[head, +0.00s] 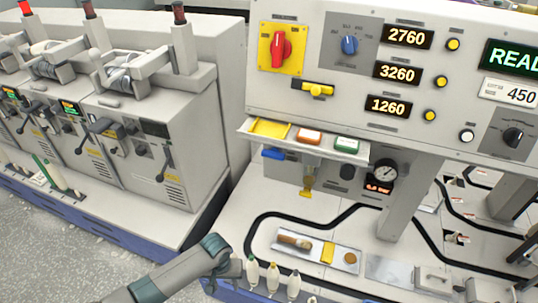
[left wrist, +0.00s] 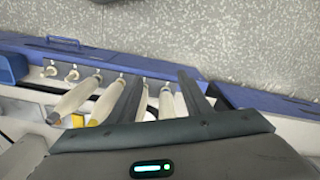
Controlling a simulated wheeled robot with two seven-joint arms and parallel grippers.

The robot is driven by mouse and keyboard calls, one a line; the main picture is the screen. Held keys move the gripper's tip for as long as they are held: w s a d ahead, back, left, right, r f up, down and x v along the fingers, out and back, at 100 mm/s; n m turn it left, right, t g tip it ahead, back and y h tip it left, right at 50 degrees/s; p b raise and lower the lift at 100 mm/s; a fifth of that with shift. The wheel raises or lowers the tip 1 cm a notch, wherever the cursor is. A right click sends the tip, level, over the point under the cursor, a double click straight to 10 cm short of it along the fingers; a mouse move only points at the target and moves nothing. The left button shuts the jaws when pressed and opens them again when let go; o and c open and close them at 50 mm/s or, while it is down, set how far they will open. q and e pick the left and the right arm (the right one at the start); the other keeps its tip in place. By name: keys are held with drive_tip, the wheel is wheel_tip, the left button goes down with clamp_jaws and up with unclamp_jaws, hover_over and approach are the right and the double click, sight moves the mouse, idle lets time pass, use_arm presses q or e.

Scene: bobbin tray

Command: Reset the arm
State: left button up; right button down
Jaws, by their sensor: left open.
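My left arm comes in from the lower left in the head view, and my left gripper (head: 228,267) is at the front edge of the machine, just left of a row of pale bobbins (head: 272,277). In the left wrist view the two dark fingers of my left gripper (left wrist: 160,88) are spread apart. Several pale bobbins (left wrist: 78,97) show beyond and between the fingers, partly hidden by them. I cannot tell whether the fingers touch any bobbin. My right gripper is in neither view.
A metal tray (head: 270,237) on the deck holds a brown-and-white bobbin (head: 294,241), a yellow block (head: 327,252) and a round brown piece (head: 350,258). A control panel (head: 330,110) overhangs the deck. Winding machines (head: 135,120) stand left. Speckled floor (head: 60,240) is open in front.

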use_arm(q)
drive_tip(key=s+a+f+t+h, duration=0.1)
drive_tip(key=s+a+f, duration=0.1)
drive_tip(key=s+f, duration=0.55)
drive_tip(key=s+a+f+t, duration=0.15)
drive_tip(key=s+f, duration=0.35)
drive_tip(key=f, duration=0.6)
drive_tip(key=s+a+f+m, duration=0.1)
drive_tip(key=s+f, duration=0.3)
drive_tip(key=s, duration=0.8)
drive_tip(key=s+a+f+m, duration=0.1)
drive_tip(key=s+a+f, duration=0.3)
drive_tip(key=s, duration=0.9)
drive_tip(key=shift+s+a+f+m, duration=0.2)
drive_tip(key=shift+f+m, duration=0.1)
drive_tip(key=shift+f, duration=0.25)
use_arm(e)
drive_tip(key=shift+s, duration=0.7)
